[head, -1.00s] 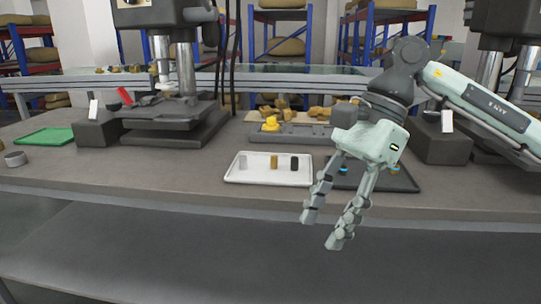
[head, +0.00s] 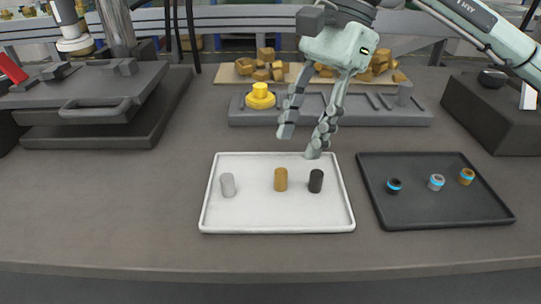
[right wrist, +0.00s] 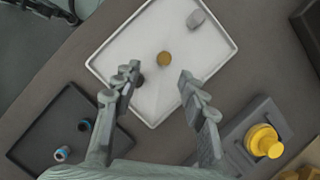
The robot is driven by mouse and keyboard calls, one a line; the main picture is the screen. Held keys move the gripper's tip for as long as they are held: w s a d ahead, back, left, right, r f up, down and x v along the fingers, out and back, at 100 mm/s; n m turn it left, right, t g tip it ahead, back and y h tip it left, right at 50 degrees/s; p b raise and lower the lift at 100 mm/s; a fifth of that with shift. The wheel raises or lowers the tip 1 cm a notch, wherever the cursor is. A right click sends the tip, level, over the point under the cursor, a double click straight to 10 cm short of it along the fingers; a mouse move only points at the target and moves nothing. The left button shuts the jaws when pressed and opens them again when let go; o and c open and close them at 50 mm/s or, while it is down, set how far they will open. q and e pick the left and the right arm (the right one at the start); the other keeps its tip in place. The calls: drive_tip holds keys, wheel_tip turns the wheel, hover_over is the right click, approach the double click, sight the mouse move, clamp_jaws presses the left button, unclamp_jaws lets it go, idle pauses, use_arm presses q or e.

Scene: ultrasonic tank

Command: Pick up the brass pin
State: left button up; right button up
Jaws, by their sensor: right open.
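The brass pin (head: 281,179) stands upright in the white tray (head: 210,219), between a silver-grey pin (head: 228,185) and a black pin (head: 316,181). My right gripper (head: 301,141) is open and empty, with its fingers pointing down by the tray's back edge in the head view. In the right wrist view the brass pin (right wrist: 164,58) shows between and beyond the two fingertips (right wrist: 159,76), apart from them. The black pin is partly hidden there behind one finger. My left gripper is not in view.
A dark tray (head: 435,222) with several small blue-banded parts lies to the right. Behind are a grey fixture block (head: 415,117) with a yellow knob (head: 260,97) and brass-coloured blocks (head: 265,65). A dark press base (head: 90,125) stands left. The front table strip is clear.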

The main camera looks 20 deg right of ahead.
sight(281, 171)
drive_tip(key=shift+s+a+f, duration=0.1)
drive_tip(key=shift+a+f, duration=0.05)
drive_tip(key=shift+f, duration=0.25)
drive_tip(key=shift+x, duration=0.9)
drive_tip(key=x, duration=0.1)
drive_tip(key=p+x, duration=0.1)
drive_tip(key=x, duration=0.1)
drive_tip(key=shift+a+f, duration=0.2)
drive_tip(key=shift+a, duration=0.2)
drive_tip(key=shift+a+f, duration=0.2)
drive_tip(key=shift+f, duration=0.4)
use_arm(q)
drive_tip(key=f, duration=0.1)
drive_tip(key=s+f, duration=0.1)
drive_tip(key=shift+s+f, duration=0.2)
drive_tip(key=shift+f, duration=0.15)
use_arm(e)
drive_tip(key=shift+c, duration=0.6)
clamp_jaws()
